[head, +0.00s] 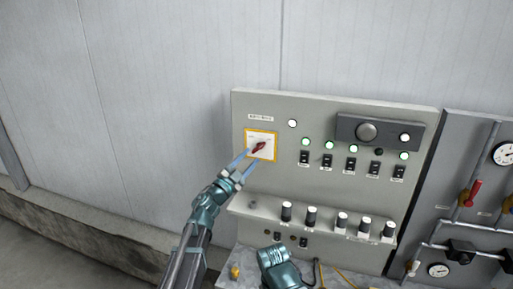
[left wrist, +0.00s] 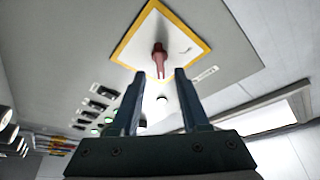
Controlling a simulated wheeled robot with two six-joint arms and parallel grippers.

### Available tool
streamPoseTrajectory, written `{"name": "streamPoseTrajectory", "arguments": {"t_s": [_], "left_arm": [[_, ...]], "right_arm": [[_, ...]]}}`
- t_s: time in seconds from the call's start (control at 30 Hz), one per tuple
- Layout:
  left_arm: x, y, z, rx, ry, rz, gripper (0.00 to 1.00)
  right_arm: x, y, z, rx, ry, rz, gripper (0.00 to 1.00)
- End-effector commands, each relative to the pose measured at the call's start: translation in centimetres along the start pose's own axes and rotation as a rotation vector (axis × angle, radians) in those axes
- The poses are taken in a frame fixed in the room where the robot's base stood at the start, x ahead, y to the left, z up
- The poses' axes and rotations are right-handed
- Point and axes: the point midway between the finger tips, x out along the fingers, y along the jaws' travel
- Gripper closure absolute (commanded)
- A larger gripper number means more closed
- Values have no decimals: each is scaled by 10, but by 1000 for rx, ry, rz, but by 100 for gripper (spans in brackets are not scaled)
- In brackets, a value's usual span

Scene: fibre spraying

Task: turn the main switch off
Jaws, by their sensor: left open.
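The main switch is a red rotary handle (head: 259,147) on a white plate with a yellow border (head: 261,156), at the upper left of the grey control panel. In the head view the handle is tilted, its upper end to the right. My left gripper (head: 244,160) is open in front of the plate, with its fingertips just left of and below the handle. In the left wrist view the red handle (left wrist: 159,58) shows beyond and between the two open fingers (left wrist: 157,72), and they do not appear to grip it. My right gripper cannot be made out; only a teal arm part shows at the bottom.
The grey control panel (head: 340,110) carries several black rocker switches with lit green lamps (head: 305,141). A lower ledge holds several black knobs with white tops (head: 341,219). A pipe panel with gauges (head: 503,154) and a red valve handle (head: 473,193) stands at right. The wall left is clear.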

Motion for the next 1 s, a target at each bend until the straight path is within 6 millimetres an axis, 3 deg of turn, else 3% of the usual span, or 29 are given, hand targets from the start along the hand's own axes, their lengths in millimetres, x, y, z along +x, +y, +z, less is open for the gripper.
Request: {"name": "streamPoseTrajectory", "arguments": {"t_s": [0.1, 0.3, 0.73, 1.0], "left_arm": [[24, -2, 0, -1, 1, 1, 55], [43, -1, 0, 0, 0, 0, 55], [48, 0, 0, 0, 0, 0, 55], [48, 0, 0, 0, 0, 0, 100]], "right_arm": [[-8, 1, 0, -1, 0, 0, 50], [-12, 1, 1, -1, -1, 0, 50], [-13, 1, 1, -2, -1, 0, 50], [-13, 1, 1, -2, -1, 0, 50]]}}
